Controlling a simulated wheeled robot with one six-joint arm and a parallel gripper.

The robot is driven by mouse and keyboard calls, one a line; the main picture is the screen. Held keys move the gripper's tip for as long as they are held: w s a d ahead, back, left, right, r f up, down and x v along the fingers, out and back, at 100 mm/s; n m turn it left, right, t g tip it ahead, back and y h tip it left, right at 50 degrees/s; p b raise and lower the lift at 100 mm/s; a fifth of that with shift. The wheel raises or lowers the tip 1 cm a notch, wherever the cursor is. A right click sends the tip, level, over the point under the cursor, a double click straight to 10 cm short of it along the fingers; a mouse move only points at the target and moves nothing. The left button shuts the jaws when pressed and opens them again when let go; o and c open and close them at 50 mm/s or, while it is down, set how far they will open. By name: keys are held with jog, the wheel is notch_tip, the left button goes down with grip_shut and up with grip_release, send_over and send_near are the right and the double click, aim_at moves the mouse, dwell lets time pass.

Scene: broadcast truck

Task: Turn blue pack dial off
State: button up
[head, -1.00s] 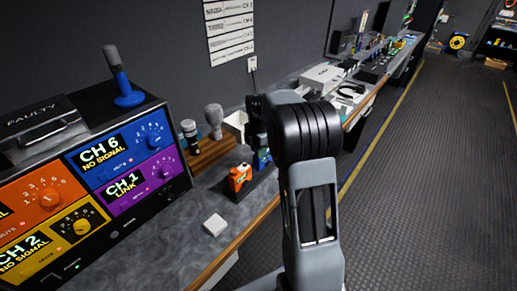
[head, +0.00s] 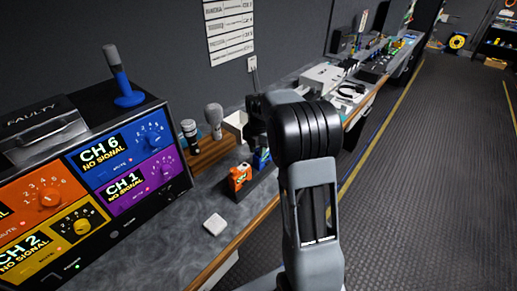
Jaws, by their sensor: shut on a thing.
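In the head view the blue pack (head: 262,159) stands in a dark holder on the counter, behind the orange pack (head: 239,177). It is mostly hidden by my arm, and its dial is too small and covered to make out. My gripper (head: 259,146) points down at the top of the blue pack, shut on its dial, with its fingertips mostly hidden. The receiver rack (head: 128,228) at left has a purple CH 1 panel (head: 138,186) that reads NO SIGNAL. Its blue CH 6 panel (head: 124,157) also reads NO SIGNAL.
Microphones (head: 214,118) stand on a wooden base left of my gripper, by a white bin (head: 236,124). A small white block (head: 214,224) lies on the counter (head: 172,243) in front. The floor at right is clear.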

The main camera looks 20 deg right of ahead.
jog(key=o, duration=0.9)
jog(key=shift+o, duration=0.2)
notch_tip(320, 180, up, 14)
jog(key=shift+f, duration=0.1)
dwell(0.6)
